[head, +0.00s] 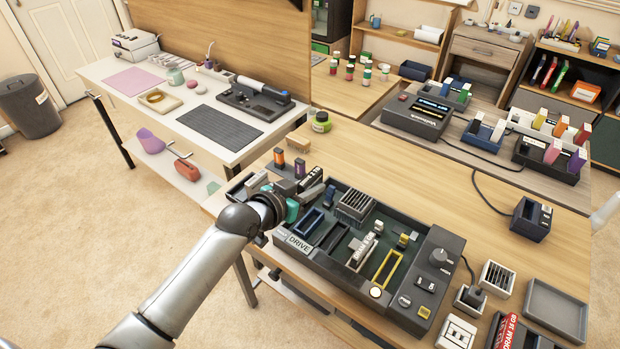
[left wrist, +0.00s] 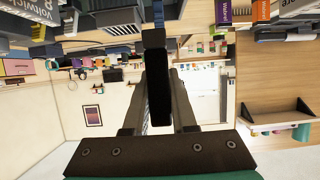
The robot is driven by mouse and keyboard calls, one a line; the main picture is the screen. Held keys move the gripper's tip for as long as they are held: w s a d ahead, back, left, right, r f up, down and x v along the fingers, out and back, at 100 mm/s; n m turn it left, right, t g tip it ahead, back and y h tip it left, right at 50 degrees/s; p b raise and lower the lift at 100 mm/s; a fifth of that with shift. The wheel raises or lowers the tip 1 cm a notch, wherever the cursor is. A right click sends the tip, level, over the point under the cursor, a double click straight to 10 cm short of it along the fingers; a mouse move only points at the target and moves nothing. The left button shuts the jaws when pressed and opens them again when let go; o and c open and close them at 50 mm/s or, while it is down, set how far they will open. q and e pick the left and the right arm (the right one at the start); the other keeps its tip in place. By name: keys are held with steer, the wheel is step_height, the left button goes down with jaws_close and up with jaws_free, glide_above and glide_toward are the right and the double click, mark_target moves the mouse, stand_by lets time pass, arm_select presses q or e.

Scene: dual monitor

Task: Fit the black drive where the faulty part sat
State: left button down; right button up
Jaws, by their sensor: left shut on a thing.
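My left gripper (head: 318,190) reaches over the left end of the grey board housing (head: 340,283). In the left wrist view its two fingers (left wrist: 160,100) are shut on a slim black drive (left wrist: 159,95), which stands between them. In the head view the fingers and nearby parts overlap, so the drive's lower end is hard to make out. The label DRIVE (head: 299,244) is on the housing's front left edge. Behind it are a blue-rimmed slot (head: 307,222) and a dark slot (head: 331,238); whether either is empty is unclear. My right gripper is not in view.
Orange-topped and purple-topped pieces (head: 279,160) stand behind my gripper. An empty grey tray (head: 557,308) lies at right. The wooden table behind is mostly clear.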

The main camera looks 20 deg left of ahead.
mark_target(309, 203)
arm_select(q)
steer(key=shift+w+a, duration=0.1)
steer(key=shift+a, duration=0.1)
steer(key=shift+r+p, duration=0.1)
steer(key=shift+p, duration=0.25)
steer(key=shift+f+b, duration=2.2)
steer(key=shift+f, duration=0.8)
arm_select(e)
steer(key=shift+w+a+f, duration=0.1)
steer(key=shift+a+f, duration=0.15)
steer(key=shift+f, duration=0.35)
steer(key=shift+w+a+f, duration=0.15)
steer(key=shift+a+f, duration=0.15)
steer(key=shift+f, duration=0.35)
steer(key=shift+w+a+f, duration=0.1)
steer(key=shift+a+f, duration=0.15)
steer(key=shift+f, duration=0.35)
arm_select(q)
steer(key=shift+r+p, duration=0.1)
steer(key=shift+p, duration=0.55)
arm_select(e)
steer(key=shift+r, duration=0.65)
arm_select(q)
steer(key=shift+f+b, duration=1.3)
steer(key=shift+f, duration=0.55)
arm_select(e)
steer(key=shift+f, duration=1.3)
